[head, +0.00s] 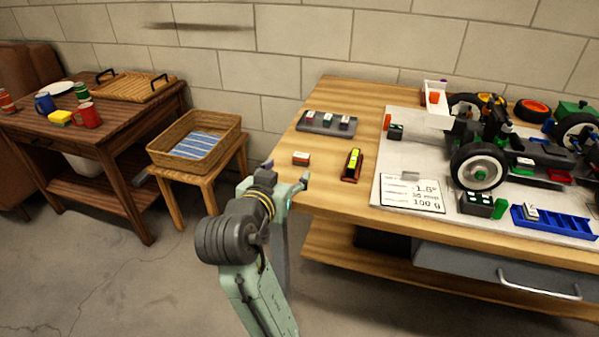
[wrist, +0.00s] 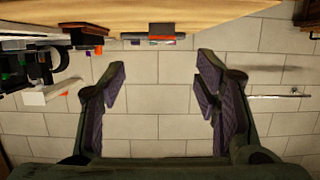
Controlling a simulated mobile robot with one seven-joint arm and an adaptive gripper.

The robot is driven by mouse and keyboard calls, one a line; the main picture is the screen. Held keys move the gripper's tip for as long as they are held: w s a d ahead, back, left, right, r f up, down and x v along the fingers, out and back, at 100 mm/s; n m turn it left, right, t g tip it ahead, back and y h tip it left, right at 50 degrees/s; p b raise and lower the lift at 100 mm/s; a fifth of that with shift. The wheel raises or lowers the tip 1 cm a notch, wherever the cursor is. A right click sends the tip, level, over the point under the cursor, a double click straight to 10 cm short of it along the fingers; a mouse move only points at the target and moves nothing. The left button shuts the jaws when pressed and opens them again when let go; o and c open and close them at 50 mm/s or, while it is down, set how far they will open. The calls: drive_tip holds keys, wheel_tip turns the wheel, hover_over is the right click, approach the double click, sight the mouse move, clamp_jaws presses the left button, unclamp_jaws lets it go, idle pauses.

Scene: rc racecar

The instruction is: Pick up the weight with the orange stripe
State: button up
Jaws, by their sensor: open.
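The weight with the orange stripe (head: 301,158) is a small dark block with orange and white on it. It lies alone on the wooden workbench (head: 330,92), near its left edge in the head view. In the upside-down wrist view, a grey block with an orange strip (wrist: 162,33) at the table edge appears to be this weight. My gripper (head: 287,177) is open and empty. In the head view it appears just in front of the bench's left edge, close to the weight. Both fingers (wrist: 165,88) show apart in the wrist view, with only wall between them.
A grey tray with several weights (head: 328,122) lies behind the weight. A level with a yellow vial (head: 352,165) lies to its right. An RC car (head: 480,165) and a label card (head: 412,195) fill the right side. A wicker basket (head: 232,128) stands on a stool at left.

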sight(301, 155)
drive_tip(key=x, duration=0.4)
drive_tip(key=shift+w+d+f, duration=0.1)
drive_tip(key=shift+f, duration=0.05)
drive_tip(key=x, duration=0.4)
drive_tip(key=p+x, duration=0.1)
drive_tip(key=x, duration=0.1)
drive_tip(key=shift+w+a, duration=0.2)
drive_tip(key=shift+w, duration=0.1)
drive_tip(key=c, duration=1.3)
